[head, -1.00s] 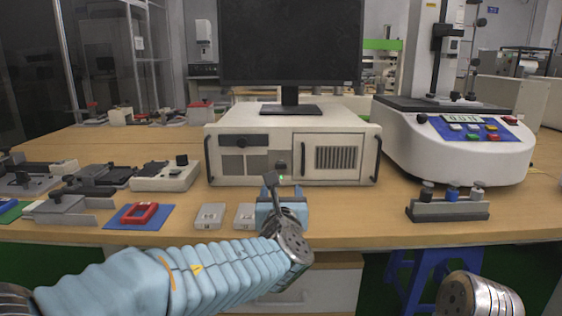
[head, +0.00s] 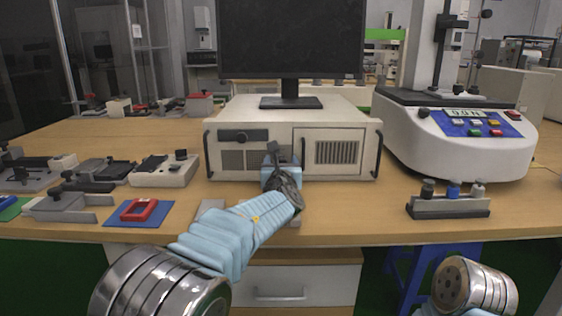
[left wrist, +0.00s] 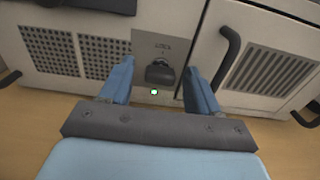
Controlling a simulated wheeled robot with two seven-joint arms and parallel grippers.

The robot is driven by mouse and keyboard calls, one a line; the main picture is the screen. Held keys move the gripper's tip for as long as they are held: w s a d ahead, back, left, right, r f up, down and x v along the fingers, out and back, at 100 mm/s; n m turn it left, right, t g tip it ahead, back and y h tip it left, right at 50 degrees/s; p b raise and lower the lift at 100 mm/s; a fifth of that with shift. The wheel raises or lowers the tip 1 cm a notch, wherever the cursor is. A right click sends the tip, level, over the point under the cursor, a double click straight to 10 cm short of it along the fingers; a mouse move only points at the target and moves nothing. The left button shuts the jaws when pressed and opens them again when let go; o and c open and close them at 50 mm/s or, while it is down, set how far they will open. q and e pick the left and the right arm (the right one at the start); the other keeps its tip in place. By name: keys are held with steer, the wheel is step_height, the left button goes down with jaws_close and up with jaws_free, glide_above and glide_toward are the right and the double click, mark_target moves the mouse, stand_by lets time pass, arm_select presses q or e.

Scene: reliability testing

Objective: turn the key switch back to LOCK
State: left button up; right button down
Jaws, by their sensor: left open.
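The key switch (left wrist: 160,71) is a dark knob on a pale plate marked "LOCK" on the front of the white cabinet (head: 225,135), in the left wrist view. My left gripper (left wrist: 158,80) is open, with one blue finger on each side of the knob and a gap to both. Whether the fingertips reach as far as the knob is hard to tell. In the head view my left gripper (head: 281,165) is at the middle of the cabinet front and hides the switch. My right gripper is not in view; only part of my right arm shows.
A monitor (head: 290,40) stands on the cabinet. A black door handle (left wrist: 226,58) is close to the right of the gripper. A white tester (head: 455,145) and a small rack (head: 448,207) stand at the right. Fixtures and a red frame (head: 139,210) lie at the left.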

arm_select(q)
steer(key=c, duration=1)
steer(key=shift+f+n+b, duration=0.2)
steer(key=shift+n+b, duration=0.5)
steer(key=shift+b, duration=0.3)
steer(key=shift+c, duration=0.2)
steer(key=n+b, duration=0.6)
steer(key=b, duration=0.1)
steer(key=shift+f+n, duration=0.1)
steer(key=shift+n, duration=0.3)
steer(key=n+b, duration=0.2)
steer(key=shift+a+n+b, duration=0.1)
steer(key=shift+n+b, duration=0.3)
steer(key=n+b, duration=0.2)
steer(key=shift+n, duration=0.3)
steer(key=shift+n+b, duration=1.25)
steer(key=shift+n, duration=0.95)
steer(key=shift+r, duration=0.2)
